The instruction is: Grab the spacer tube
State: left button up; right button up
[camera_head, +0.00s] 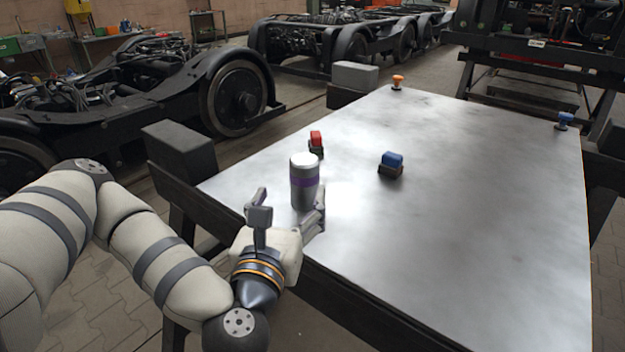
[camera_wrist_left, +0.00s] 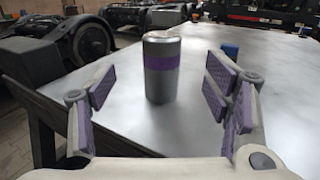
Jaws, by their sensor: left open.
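The spacer tube (camera_head: 304,184) is a grey upright cylinder with a purple band and a pale top, standing on the metal table near its left front edge. It also shows in the left wrist view (camera_wrist_left: 161,85), upright between the fingers but beyond their tips. My left gripper (camera_head: 290,205) is open and empty, just in front of the tube, with its fingers pointing at it. In the left wrist view its purple-padded fingers (camera_wrist_left: 158,95) are spread wide on either side, and I see no contact. My right gripper is in neither view.
The metal table (camera_head: 460,220) is mostly clear. An orange knob (camera_head: 398,80) and a blue knob (camera_head: 564,119) sit at the far corners. Wheeled bogies (camera_head: 235,95) stand behind.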

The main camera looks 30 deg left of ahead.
aim_at(301, 177)
pick_arm(q)
jog(key=shift+w+f+b, duration=0.15)
jog(key=shift+w+b, duration=0.2)
jog(key=shift+b, duration=0.15)
jog(key=b+x, duration=0.1)
jog(key=x, duration=0.2)
jog(key=shift+a+f+b, duration=0.15)
jog(key=shift+f+b, duration=0.2)
jog(key=shift+b, duration=0.05)
jog(key=x, duration=0.3)
jog(key=p+x, duration=0.1)
jog(key=x, duration=0.2)
jog(key=shift+w+r, duration=0.25)
jog(key=shift+w, duration=0.1)
jog(key=shift+w+a+f, duration=0.1)
jog(key=shift+w+a, duration=0.05)
jog(key=shift+w, duration=0.15)
jog(key=c, duration=1.3)
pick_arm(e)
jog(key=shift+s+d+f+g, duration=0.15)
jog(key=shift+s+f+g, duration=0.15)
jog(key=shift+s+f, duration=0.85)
